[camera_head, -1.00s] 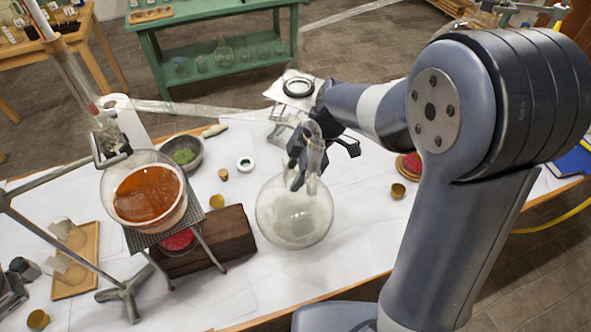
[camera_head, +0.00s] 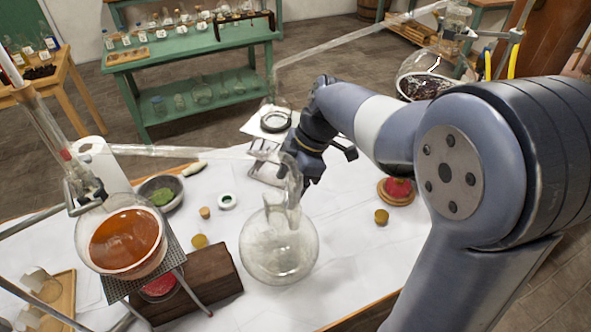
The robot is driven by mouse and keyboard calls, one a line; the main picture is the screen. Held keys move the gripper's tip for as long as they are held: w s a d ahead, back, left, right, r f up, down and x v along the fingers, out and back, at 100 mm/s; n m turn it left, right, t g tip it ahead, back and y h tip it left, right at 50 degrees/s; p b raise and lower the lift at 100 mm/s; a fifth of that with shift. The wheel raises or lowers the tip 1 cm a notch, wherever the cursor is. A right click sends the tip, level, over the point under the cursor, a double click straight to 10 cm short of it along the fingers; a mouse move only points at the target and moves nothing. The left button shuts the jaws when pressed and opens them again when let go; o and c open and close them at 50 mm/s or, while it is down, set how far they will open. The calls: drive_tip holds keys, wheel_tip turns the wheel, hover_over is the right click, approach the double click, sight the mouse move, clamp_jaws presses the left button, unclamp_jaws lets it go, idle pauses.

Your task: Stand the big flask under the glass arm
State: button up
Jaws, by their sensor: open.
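The big flask (camera_head: 279,250) is clear, round and looks empty. It stands upright on the white-covered table, its neck (camera_head: 286,190) pointing up. My gripper (camera_head: 308,172) is open at the top of the neck, with dark fingers close beside the glass; contact cannot be told. One clear glass tube (camera_head: 185,152) runs right from the left apparatus and ends behind the neck. Another long glass tube (camera_head: 355,42) slopes down leftward from the right apparatus. I cannot tell for certain which is the glass arm.
At left, a flask of orange liquid (camera_head: 125,240) sits on a gauze tripod above a red-topped thing, beside a dark wooden block (camera_head: 205,275). Clear tabletop shows right of the flask.

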sight(276, 199)
drive_tip(key=shift+v, duration=2.35)
drive_tip(key=shift+f, duration=0.1)
drive_tip(key=x, duration=1.2)
drive_tip(key=shift+f, duration=0.35)
wheel_tip(276, 199, up, 2)
drive_tip(key=shift+r+p, duration=0.15)
drive_tip(key=shift+p, duration=0.2)
drive_tip(key=shift+r, duration=0.4)
